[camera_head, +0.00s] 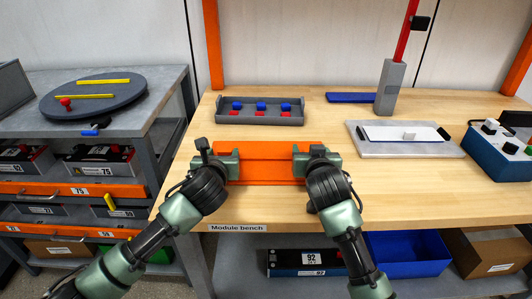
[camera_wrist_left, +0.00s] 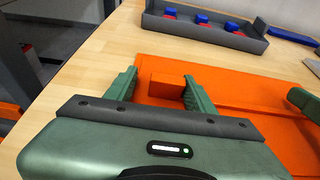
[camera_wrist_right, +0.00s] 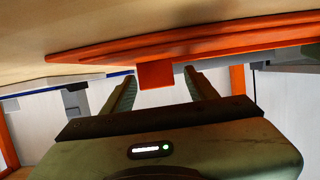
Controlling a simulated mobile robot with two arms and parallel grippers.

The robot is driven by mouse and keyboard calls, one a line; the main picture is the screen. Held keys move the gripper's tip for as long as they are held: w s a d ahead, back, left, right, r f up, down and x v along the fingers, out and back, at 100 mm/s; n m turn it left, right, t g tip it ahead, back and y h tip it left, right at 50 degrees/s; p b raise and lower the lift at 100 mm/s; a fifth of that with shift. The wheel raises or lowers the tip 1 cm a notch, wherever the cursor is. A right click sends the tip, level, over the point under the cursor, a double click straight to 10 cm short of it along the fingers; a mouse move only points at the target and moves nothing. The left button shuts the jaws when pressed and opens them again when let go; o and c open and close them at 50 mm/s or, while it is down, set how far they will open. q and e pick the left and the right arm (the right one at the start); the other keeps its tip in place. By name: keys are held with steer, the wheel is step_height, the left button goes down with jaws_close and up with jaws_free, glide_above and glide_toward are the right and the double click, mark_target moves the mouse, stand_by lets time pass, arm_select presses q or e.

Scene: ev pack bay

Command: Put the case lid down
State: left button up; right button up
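The orange case lid (camera_head: 265,152) is flat at the front of the module bench, on the wood or very close over it. My left gripper (camera_head: 230,164) is at its left end. In the left wrist view its fingers (camera_wrist_left: 163,82) stand apart on either side of an orange end tab (camera_wrist_left: 168,86), with a gap on at least one side. My right gripper (camera_head: 304,163) is at the right end. In the right wrist view its fingers (camera_wrist_right: 162,80) stand apart around the other tab (camera_wrist_right: 156,74), with slim gaps showing. The lid's underside is hidden.
A grey tray (camera_head: 260,119) with blue and red pieces stands behind the lid. A grey plate (camera_head: 370,148) with a white panel lies to the right, near a blue control box (camera_head: 490,160). A side cart with a dark turntable (camera_head: 95,97) is at left. The front right of the bench is clear.

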arm_select(q)
steer(key=o, duration=0.7)
steer(key=shift+s+d+f, duration=0.15)
steer(key=shift+d+f, duration=0.1)
steer(key=shift+f, duration=0.3)
arm_select(e)
steer(key=shift+s+a+f+g, duration=0.1)
steer(key=shift+f+g, duration=0.05)
steer(key=shift+f, duration=0.5)
steer(key=shift+s+f+g, duration=0.1)
steer(key=shift+f+g, duration=0.05)
steer(key=shift+f, duration=0.45)
arm_select(q)
steer(key=shift+f, duration=0.1)
steer(key=shift+s+a, duration=0.1)
steer(key=v, duration=0.4)
steer(key=r+v, duration=0.1)
steer(key=v, duration=0.3)
steer(key=shift+d+r, duration=0.1)
steer(key=shift+d, duration=0.1)
arm_select(e)
steer(key=shift+s+a, duration=0.1)
steer(key=shift+s, duration=0.25)
arm_select(q)
steer(key=shift+r, duration=0.1)
arm_select(e)
steer(key=s+r, duration=0.1)
steer(key=s, duration=0.1)
steer(key=s+r, duration=0.4)
steer(key=shift+s, duration=0.3)
